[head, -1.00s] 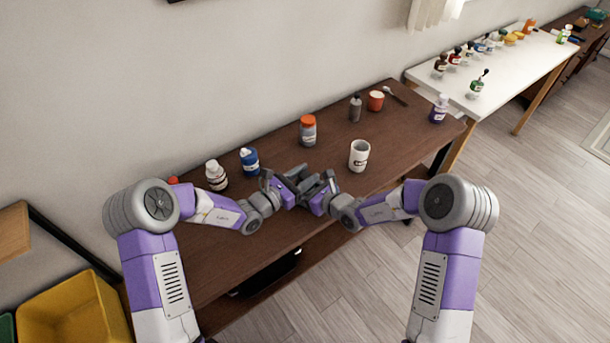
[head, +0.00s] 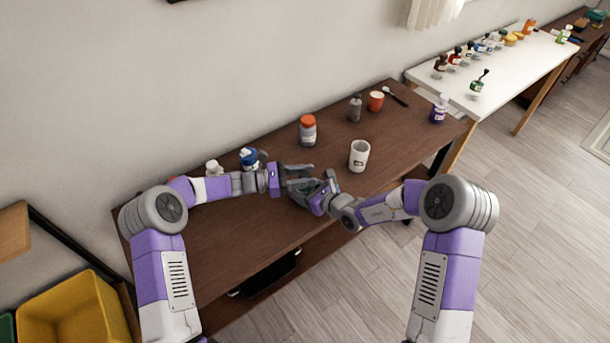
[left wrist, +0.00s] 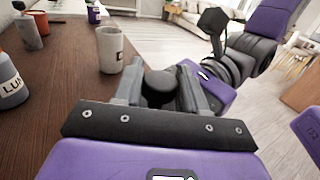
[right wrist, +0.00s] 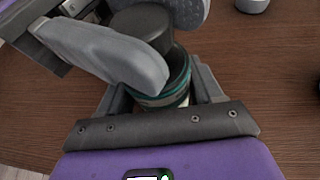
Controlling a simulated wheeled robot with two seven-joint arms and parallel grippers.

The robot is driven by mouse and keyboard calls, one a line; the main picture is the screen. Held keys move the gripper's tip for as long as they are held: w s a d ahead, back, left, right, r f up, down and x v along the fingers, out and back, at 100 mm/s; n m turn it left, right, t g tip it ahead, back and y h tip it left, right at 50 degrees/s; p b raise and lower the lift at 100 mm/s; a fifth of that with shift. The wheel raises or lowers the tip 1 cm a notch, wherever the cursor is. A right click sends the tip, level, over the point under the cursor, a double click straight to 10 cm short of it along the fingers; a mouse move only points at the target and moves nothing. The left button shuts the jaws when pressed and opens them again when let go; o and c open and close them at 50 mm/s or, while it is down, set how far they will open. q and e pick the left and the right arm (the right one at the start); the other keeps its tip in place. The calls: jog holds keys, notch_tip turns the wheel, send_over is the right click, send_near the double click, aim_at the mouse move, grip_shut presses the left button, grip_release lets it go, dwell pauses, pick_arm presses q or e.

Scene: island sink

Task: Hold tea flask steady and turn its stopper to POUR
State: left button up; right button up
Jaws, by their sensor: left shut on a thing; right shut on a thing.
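The tea flask (right wrist: 178,82) shows in the right wrist view, dark with teal bands and a paler lower part. My right gripper (right wrist: 165,95) is shut around its body. The dark round stopper (right wrist: 142,28) tops the flask, and it also shows in the left wrist view (left wrist: 160,86). My left gripper (left wrist: 160,92) is shut on the stopper, one finger on each side. In the head view my left gripper (head: 303,178) and right gripper (head: 322,192) meet above the table and mostly hide the flask. Any POUR mark is not visible.
A white mug (head: 359,156) stands just right of the grippers on the brown table (head: 215,250). Behind are an orange-capped jar (head: 308,130), a blue bottle (head: 250,158), a grey bottle (head: 355,108) and a red cup (head: 376,101). The table's front left is clear.

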aim_at(305, 175)
pick_arm(q)
jog(key=shift+d+m+g, duration=0.1)
jog(key=shift+m+g, duration=1.7)
jog(key=shift+g, duration=0.9)
jog(key=shift+m+g, duration=0.3)
jog(key=shift+g, duration=0.3)
pick_arm(e)
jog(key=shift+f, duration=0.1)
pick_arm(q)
jog(key=o, duration=1)
jog(key=shift+c, duration=0.2)
notch_tip(305, 175, up, 10)
jog(key=shift+r, duration=0.1)
pick_arm(e)
jog(key=o, duration=1.2)
